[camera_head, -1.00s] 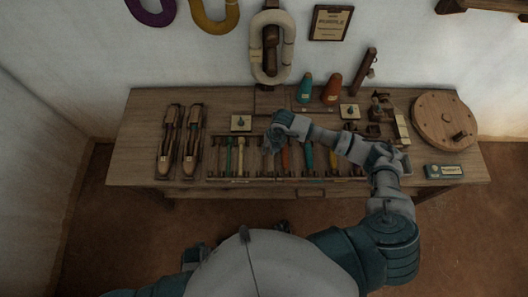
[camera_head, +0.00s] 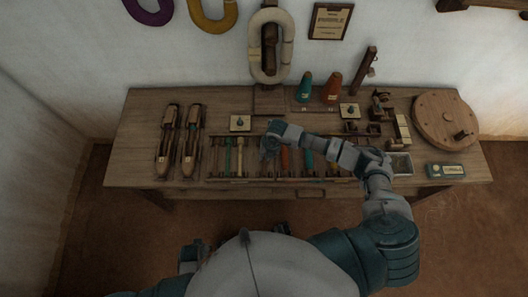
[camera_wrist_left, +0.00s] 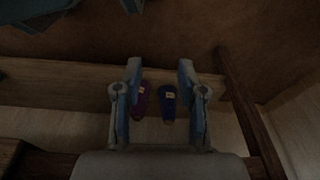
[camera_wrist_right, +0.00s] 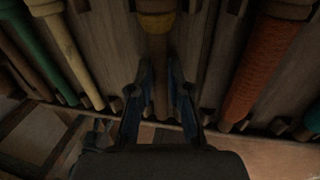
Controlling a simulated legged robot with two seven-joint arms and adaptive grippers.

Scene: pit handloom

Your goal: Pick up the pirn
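Several pirns lie side by side in a wooden rack on the table. My right gripper (camera_head: 268,150) is low over the rack, left of the orange pirn (camera_head: 285,158). In the right wrist view, the fingers of my right gripper (camera_wrist_right: 160,75) stand on both sides of a tan-brown pirn (camera_wrist_right: 157,22). They are drawn in close and appear to touch its narrow part. The pirn still lies in its rack slot. In the left wrist view, my left gripper (camera_wrist_left: 160,75) is open and empty.
Green (camera_wrist_right: 35,50) and cream (camera_wrist_right: 68,45) pirns lie left of the held one, and an orange-red pirn (camera_wrist_right: 262,60) right. Two shuttles (camera_head: 180,140) lie left of the rack. Cones (camera_head: 332,88) and a round wooden disc (camera_head: 440,115) stand at the back and right.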

